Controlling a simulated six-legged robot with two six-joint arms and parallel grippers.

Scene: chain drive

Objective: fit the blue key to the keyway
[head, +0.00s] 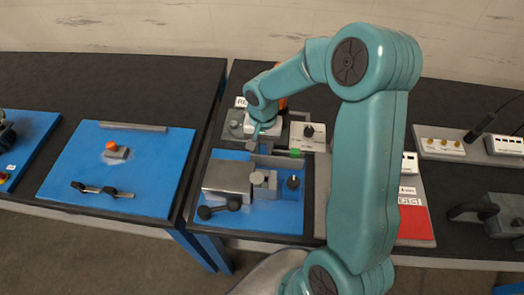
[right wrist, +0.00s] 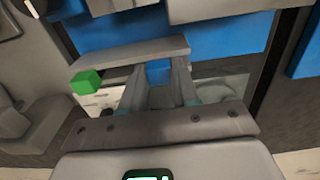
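My right gripper (head: 256,140) is over the back part of the middle blue board. In the right wrist view its two fingers (right wrist: 159,78) stand a small gap apart, with a small blue piece, which looks like the blue key (right wrist: 159,72), filling the gap at the tips. A grey bar (right wrist: 130,56) with a green block (right wrist: 87,82) at its end crosses just past the fingertips and hides part of the key. The green block also shows in the head view (head: 295,153). I cannot make out the keyway. My left gripper is not in view.
The middle blue board (head: 270,216) carries a grey block (head: 228,178), a black-knobbed handle (head: 219,208) and a black knob (head: 293,182). White-topped boxes (head: 308,136) stand behind it. Another blue board (head: 85,160) lies left across a gap. My right arm hides part of the right side.

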